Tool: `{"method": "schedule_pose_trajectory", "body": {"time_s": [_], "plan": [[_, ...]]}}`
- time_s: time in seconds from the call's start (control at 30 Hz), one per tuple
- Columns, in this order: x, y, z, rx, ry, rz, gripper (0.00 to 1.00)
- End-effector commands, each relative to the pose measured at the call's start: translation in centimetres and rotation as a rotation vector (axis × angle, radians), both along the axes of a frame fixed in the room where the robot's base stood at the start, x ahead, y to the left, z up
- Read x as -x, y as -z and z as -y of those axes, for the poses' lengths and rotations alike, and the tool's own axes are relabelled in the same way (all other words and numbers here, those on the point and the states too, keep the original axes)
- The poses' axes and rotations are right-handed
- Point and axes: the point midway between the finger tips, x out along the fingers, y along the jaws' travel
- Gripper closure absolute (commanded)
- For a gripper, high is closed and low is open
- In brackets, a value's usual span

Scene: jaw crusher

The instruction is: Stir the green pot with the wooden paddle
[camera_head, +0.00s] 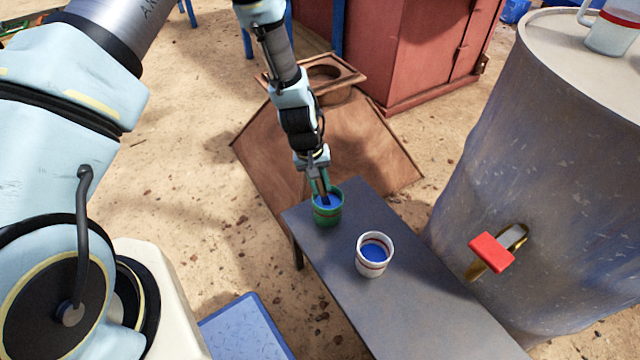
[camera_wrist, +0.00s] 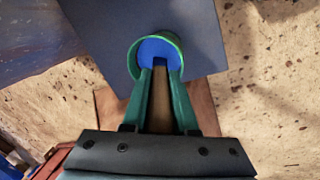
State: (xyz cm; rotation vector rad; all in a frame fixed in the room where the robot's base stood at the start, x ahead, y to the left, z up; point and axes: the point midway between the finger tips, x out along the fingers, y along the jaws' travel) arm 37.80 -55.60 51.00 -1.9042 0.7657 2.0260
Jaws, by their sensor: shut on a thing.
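The green pot (camera_head: 327,214) stands on the far left end of a narrow dark bench (camera_head: 400,292) and holds blue liquid. In the wrist view the pot's green rim (camera_wrist: 133,60) and the blue liquid (camera_wrist: 157,47) show just beyond the fingertips. My gripper (camera_head: 321,188) is above the pot, pointing down, with green fingers (camera_wrist: 160,80) shut on the wooden paddle (camera_wrist: 160,105). The paddle runs down between the fingers toward the blue liquid. Its lower end shows dark or blue inside the pot's opening, and I cannot tell how deep it reaches.
A white pot with red bands (camera_head: 374,257) and blue liquid stands nearby on the bench. A large metal drum (camera_head: 540,150) with a red-handled tap (camera_head: 491,252) is at right, a white mug (camera_head: 609,30) on top. A red cabinet (camera_head: 420,50) and wooden chute (camera_head: 262,150) lie behind.

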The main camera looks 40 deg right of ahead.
Motion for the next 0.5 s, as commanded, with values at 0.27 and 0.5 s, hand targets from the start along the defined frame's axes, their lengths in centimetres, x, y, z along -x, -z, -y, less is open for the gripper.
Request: {"method": "schedule_pose_trajectory", "body": {"time_s": [0.27,0.5], "plan": [[-0.2,-2.0,-0.3,0.001,0.0,0.001,1.0],[-0.4,-3.8,-0.6,0.0,0.0,0.0,1.0]]}}
